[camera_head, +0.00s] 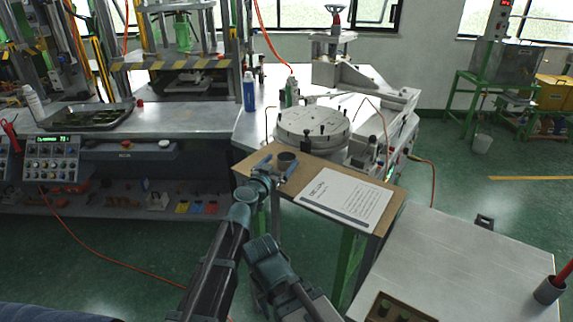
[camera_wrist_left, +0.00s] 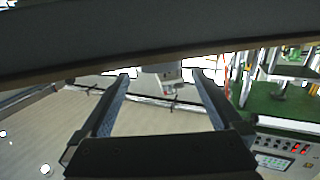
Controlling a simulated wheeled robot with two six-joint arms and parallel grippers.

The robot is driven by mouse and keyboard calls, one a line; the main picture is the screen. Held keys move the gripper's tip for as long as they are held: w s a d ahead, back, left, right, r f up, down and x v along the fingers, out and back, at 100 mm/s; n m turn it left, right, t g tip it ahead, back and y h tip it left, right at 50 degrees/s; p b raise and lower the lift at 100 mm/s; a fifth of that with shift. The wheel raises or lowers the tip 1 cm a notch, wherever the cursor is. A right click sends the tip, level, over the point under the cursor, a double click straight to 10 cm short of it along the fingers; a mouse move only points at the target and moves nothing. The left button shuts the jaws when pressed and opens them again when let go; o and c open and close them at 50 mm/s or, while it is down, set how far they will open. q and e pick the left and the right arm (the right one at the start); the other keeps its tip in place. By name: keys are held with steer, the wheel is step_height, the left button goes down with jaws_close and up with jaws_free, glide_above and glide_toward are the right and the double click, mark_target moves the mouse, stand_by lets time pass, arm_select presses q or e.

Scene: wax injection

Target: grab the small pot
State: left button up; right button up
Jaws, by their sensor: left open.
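The small pot (camera_head: 287,160), a dark round cup, stands upright near the far left edge of the small wooden table. My left gripper (camera_head: 276,170) is at that table's left end, just on the near side of the pot. Its fingers are spread and nothing shows held in them. I cannot tell whether a finger touches the pot. In the left wrist view the two fingers (camera_wrist_left: 165,90) are wide apart, and the pot cannot be made out clearly there.
A white printed sheet (camera_head: 345,194) lies on the wooden table (camera_head: 388,222), right of the pot. A round grey machine (camera_head: 312,127) stands close behind. A pale table (camera_head: 460,265) is at the right front. A blue bottle (camera_head: 249,92) stands on the bench behind.

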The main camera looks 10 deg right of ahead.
mark_target(286, 157)
arm_select(q)
steer(key=shift+f+b+x, duration=0.15)
steer(key=shift+b+x, duration=0.1)
steer(key=shift+x, duration=1.05)
steer(key=shift+f+b+x, duration=0.15)
steer(key=shift+b+x, duration=0.05)
steer(key=shift+x, duration=1.1)
steer(key=shift+a, duration=0.1)
steer(key=shift+c, duration=0.3)
steer(key=c, duration=1.2)
